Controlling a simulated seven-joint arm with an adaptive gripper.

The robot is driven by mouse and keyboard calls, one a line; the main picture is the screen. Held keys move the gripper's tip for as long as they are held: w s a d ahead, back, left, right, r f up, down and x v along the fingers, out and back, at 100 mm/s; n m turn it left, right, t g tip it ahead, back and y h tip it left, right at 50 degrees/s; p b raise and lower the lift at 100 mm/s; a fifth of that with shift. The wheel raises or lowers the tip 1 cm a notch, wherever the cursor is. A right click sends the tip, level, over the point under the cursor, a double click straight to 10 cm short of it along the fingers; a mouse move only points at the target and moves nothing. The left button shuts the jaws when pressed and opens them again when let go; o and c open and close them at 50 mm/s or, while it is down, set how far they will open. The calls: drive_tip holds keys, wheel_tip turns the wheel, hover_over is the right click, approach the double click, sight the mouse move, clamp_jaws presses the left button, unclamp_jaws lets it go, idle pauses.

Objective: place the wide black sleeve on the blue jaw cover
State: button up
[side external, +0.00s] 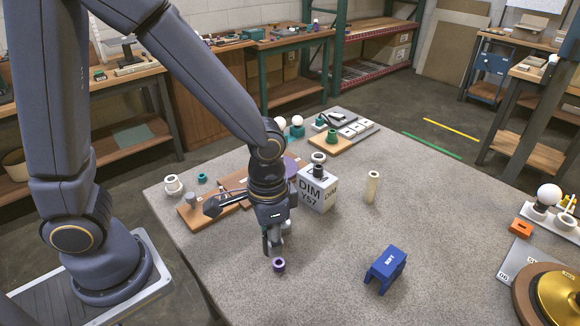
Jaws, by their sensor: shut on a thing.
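The blue jaw cover (386,268), marked SOFT, sits alone on the grey table, right of my gripper. A short black sleeve-like piece (318,171) stands on the white DIM Y57 block (316,191); I cannot tell for sure that it is the wide sleeve. My gripper (275,252) points down left of the jaw cover and in front of the block. It is shut on a small purple ring (279,266) with a dark hole, at its fingertips, low over the table. The far finger and the exact contact are partly hidden.
A cream cylinder (373,187) stands right of the block. Wooden boards (205,212) with parts lie behind and left of my gripper. A brass lamp base (558,296) and an orange block (521,228) are at the right. The table between ring and jaw cover is clear.

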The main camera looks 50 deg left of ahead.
drive_tip(key=r, duration=0.1)
drive_tip(key=r+n, duration=0.1)
drive_tip(key=r, duration=0.1)
drive_tip(key=shift+w+d+n, duration=0.2)
drive_tip(key=shift+d+n, duration=0.1)
drive_tip(key=shift+d, duration=0.1)
drive_tip(key=w+d+r+n, duration=0.1)
drive_tip(key=w+d+r, duration=0.4)
drive_tip(key=w+d, duration=0.25)
hover_over(390, 260)
drive_tip(key=s, duration=0.1)
drive_tip(key=f, duration=0.8)
drive_tip(key=shift+a+f, duration=0.2)
drive_tip(key=shift+f, duration=0.2)
drive_tip(key=shift+w+d+f, duration=0.15)
drive_tip(key=shift+w+f, duration=0.2)
drive_tip(key=shift+f, duration=0.1)
drive_tip(key=shift+w+f, duration=0.15)
drive_tip(key=shift+f, duration=1.55)
drive_tip(key=shift+f, duration=0.1)
drive_tip(key=o, duration=1)
